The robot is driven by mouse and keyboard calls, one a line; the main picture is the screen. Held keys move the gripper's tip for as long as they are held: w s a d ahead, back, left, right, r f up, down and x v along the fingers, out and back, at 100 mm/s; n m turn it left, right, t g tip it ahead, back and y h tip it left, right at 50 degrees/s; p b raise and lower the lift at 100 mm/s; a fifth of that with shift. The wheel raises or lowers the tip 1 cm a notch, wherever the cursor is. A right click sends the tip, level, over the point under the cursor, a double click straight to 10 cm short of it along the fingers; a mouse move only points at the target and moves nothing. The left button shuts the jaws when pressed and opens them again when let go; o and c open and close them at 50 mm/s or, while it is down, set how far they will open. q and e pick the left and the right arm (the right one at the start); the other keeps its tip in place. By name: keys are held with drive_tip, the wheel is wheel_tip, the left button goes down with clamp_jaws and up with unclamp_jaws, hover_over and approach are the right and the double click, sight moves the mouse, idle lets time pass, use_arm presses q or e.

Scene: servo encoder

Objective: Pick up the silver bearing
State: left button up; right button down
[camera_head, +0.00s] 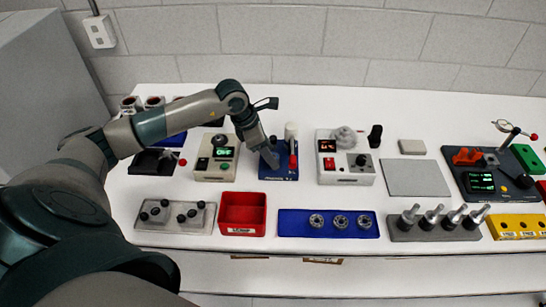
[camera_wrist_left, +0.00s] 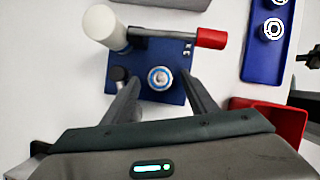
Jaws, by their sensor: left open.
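My left gripper (camera_head: 270,160) is over the blue press fixture (camera_head: 277,175), reaching in from the left. In the left wrist view the open fingers (camera_wrist_left: 160,88) stand on either side of a small round silver part (camera_wrist_left: 160,77) on the blue base. The gap between the fingers is empty of any grip. Several silver ring bearings, one at the left (camera_head: 316,221), sit in a row on the blue tray (camera_head: 296,230). My right gripper is not in view.
The fixture has a white post (camera_wrist_left: 102,22) and a red handle (camera_wrist_left: 211,38) close to the fingers. A red bin (camera_head: 242,198) stands in front. Control boxes flank the fixture, one with a green display (camera_head: 217,165), another with a red switch (camera_head: 345,178). A bare grey plate (camera_head: 415,180) lies right.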

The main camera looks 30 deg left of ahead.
use_arm(q)
drive_tip(key=shift+c, duration=0.6)
drive_tip(key=c, duration=1.1)
drive_tip(key=shift+c, duration=0.2)
drive_tip(key=shift+r, duration=0.2)
drive_tip(key=shift+r+b, duration=0.2)
drive_tip(key=shift+b, duration=0.15)
wheel_tip(320, 180, up, 3)
drive_tip(key=shift+r+b, duration=0.1)
drive_tip(key=shift+b, duration=1)
drive_tip(key=s+d+r+b, duration=0.3)
drive_tip(key=d+r, duration=0.4)
drive_tip(key=d, duration=0.4)
drive_tip(key=shift+b, duration=0.45)
drive_tip(key=shift+s+d, duration=0.1)
